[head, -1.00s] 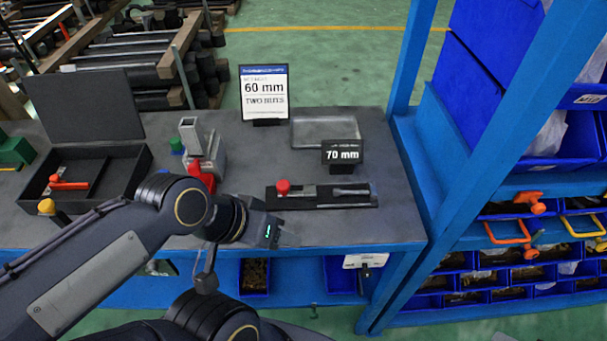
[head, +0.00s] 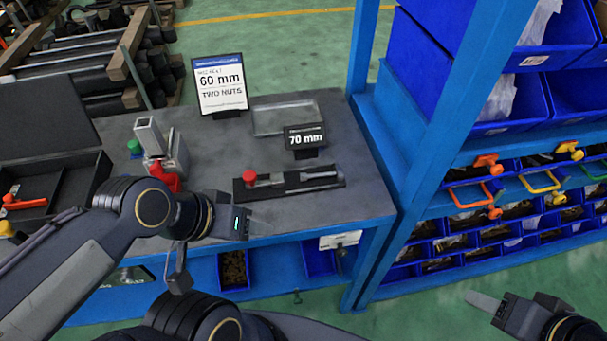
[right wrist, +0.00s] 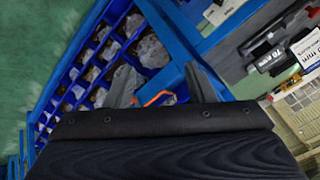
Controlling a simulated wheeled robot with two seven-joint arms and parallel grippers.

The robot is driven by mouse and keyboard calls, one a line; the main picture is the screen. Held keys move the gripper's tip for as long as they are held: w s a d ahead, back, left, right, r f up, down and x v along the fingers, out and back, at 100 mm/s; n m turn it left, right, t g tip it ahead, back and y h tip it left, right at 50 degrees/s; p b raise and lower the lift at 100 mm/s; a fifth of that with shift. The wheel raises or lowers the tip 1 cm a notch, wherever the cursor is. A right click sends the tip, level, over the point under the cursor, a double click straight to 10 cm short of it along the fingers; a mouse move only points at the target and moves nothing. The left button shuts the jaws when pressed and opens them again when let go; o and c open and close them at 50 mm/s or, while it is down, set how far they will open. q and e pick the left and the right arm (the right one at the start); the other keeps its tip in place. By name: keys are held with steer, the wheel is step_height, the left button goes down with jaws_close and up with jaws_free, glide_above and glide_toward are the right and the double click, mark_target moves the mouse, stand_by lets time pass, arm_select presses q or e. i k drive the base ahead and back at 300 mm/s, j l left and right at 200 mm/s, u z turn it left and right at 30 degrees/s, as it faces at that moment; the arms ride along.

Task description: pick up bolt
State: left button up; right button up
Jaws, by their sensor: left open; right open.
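No single bolt can be made out for certain. Several small blue bins (head: 461,243) low in the rack at the right hold small dark parts, too small to tell apart. They also show in the right wrist view (right wrist: 72,88), some with clear bags in them. My right gripper (head: 484,302) is at the lower right of the head view, apart from the bins; in the right wrist view its two fingers (right wrist: 160,86) are spread and empty, in front of an orange handle. My left gripper (head: 260,223) is open and empty, by the front edge of the grey bench.
The grey bench (head: 225,150) carries a 60 mm sign (head: 220,85), a 70 mm sign (head: 305,136), a black holder (head: 290,183) with a red knob, and a shallow tray (head: 285,117). A blue rack post (head: 450,125) stands between bench and bins. Orange and yellow handles stick out above the bins.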

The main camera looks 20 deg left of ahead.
mark_target(304, 177)
steer(key=j+u, duration=0.9)
steer(key=j, duration=0.15)
